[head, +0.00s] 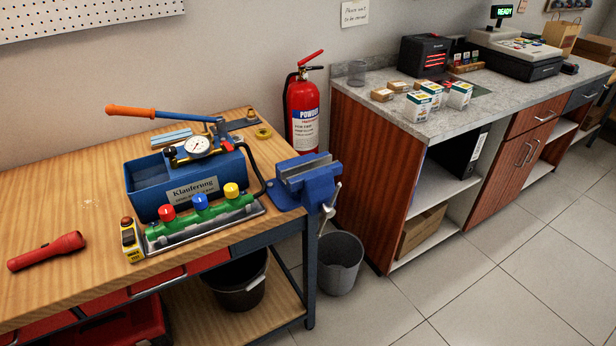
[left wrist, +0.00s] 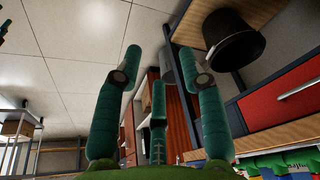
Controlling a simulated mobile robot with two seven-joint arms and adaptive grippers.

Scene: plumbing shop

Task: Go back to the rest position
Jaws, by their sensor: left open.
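My left gripper (left wrist: 166,62) shows in the left wrist view with its green fingers spread apart and nothing between them. Neither gripper is in the head view. In the head view, the wooden workbench (head: 90,215) carries a blue test pump (head: 150,200) with a gauge and an orange-handled lever. A green manifold (head: 205,222) with red, blue and yellow caps lies in front of the pump.
A black bucket (head: 240,290) stands under the bench; it also shows in the left wrist view (left wrist: 238,42). A grey bin (head: 340,265) and a fire extinguisher (head: 302,110) stand between bench and counter (head: 375,160). The tiled floor (head: 500,270) at right is clear.

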